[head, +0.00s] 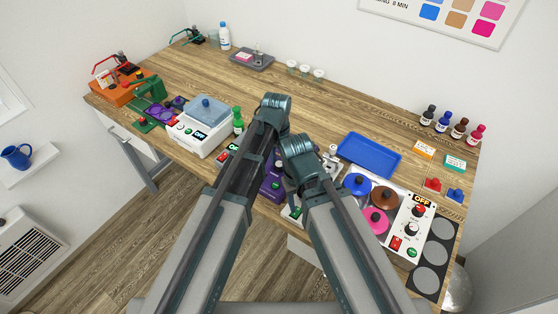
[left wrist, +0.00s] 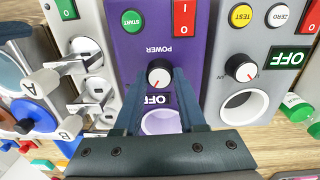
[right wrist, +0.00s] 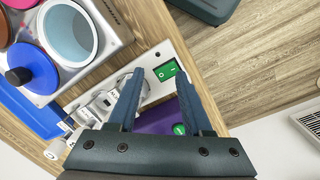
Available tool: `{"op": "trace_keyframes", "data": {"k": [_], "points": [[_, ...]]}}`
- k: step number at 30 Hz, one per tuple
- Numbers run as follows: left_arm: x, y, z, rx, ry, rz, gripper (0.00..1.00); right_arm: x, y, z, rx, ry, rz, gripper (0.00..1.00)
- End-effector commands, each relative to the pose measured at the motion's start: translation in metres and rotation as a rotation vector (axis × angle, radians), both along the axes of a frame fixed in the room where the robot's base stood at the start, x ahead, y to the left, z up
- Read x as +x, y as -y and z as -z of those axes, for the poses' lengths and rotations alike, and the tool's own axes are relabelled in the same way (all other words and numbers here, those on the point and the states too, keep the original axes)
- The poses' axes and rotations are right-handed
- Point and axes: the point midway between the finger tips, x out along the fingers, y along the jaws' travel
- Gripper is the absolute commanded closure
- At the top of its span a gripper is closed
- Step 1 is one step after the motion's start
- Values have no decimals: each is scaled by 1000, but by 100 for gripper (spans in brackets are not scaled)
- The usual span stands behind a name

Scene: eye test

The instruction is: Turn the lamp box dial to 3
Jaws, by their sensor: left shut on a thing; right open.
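A purple box (left wrist: 145,45) has a dial (left wrist: 159,73), a display reading OFF, a green START button and a red switch; I see no lamp label on it. It also shows in the head view (head: 270,187), partly behind my arms. My left gripper (left wrist: 159,76) is shut on the dial's knob, one finger on each side. The dial's red mark points to the lower left in the left wrist view; no scale numbers are legible. My right gripper (right wrist: 160,76) is open and empty, above a white panel with a green switch (right wrist: 166,71).
A grey box (left wrist: 245,60) with its own dial stands close beside the purple box; a lever panel (left wrist: 85,60) is on the other side. A blue tray (head: 370,155) and a burner unit (head: 397,222) are to the right.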

Motion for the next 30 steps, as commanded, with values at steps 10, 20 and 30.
{"op": "trace_keyframes", "data": {"k": [10, 20, 30], "points": [[0, 1, 0, 0, 0, 322, 100, 0, 0, 0, 0, 0, 0, 50], [0, 1, 0, -1, 0, 556, 100, 0, 0, 0, 0, 0, 0, 50], [0, 1, 0, 0, -1, 674, 100, 0, 0, 0, 0, 0, 0, 50]]}}
